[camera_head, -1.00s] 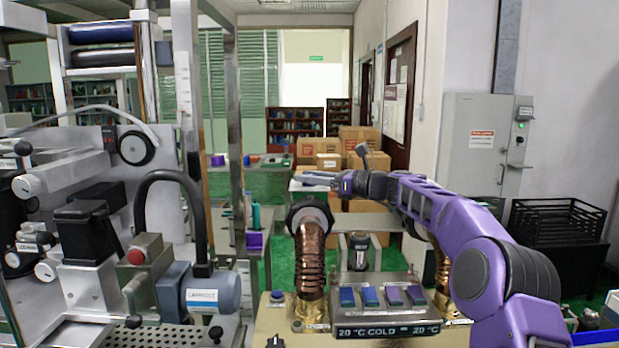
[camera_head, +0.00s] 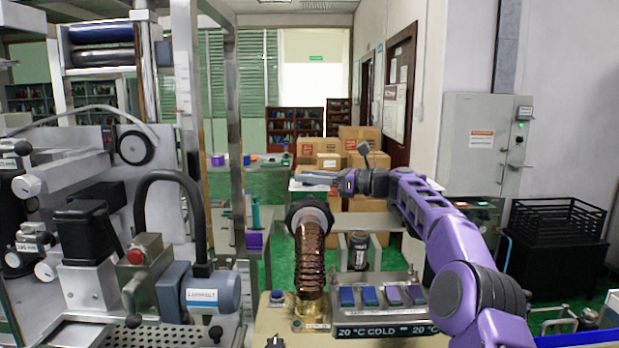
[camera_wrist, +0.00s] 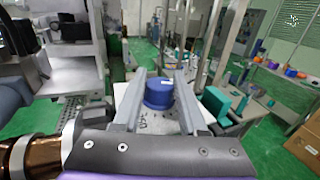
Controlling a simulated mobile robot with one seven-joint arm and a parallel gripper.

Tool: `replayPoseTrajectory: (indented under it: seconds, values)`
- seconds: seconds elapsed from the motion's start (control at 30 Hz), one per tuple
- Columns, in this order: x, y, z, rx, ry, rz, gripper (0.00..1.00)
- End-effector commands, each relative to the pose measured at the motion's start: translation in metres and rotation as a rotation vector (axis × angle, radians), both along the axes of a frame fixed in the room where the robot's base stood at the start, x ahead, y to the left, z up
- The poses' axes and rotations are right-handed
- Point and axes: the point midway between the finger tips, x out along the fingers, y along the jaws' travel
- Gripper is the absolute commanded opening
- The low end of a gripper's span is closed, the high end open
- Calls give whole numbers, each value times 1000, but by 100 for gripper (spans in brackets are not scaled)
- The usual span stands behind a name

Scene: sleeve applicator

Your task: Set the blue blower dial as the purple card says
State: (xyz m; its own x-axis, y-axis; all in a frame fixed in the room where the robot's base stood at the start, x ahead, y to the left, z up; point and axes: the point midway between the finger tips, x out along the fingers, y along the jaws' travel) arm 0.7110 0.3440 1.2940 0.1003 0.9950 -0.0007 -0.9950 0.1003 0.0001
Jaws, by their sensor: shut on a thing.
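The blue dial (camera_wrist: 158,93) is a short blue cylinder with a small white label, on a pale panel with dark marks that I cannot read. My gripper (camera_wrist: 158,98) has one grey finger on each side of the dial and is shut on it. In the head view my gripper (camera_head: 318,178) is behind the near copper hose (camera_head: 311,262); the dial cannot be made out there. The display (camera_head: 385,331) reads "20 °C COLD - 20 °C". I cannot make out a purple card in either view.
A copper hose (camera_wrist: 32,155) stands close at the left of my gripper. The machine with the blue-grey motor (camera_head: 212,294) fills the left side. Several blue and purple blocks lie in a metal tray (camera_head: 350,314). Cardboard boxes (camera_head: 350,145) are stacked behind.

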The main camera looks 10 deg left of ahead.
Motion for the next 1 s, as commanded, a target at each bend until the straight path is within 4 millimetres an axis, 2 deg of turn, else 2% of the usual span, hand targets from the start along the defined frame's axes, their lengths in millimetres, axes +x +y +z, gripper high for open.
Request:
replayPoseTrajectory:
  seconds: [0.07,0.1,0.23,0.27,0.73,1.0]
  values:
    - [0,0,0,1,0,0,0]
    - [0,0,0,1,0,0,45]
    - [0,0,0,1,0,0,68]
    - [0,0,0,1,0,0,72]
    - [0,-1,2,1,0,-15,72]
    - [-1,-1,2,-1,0,-89,72]
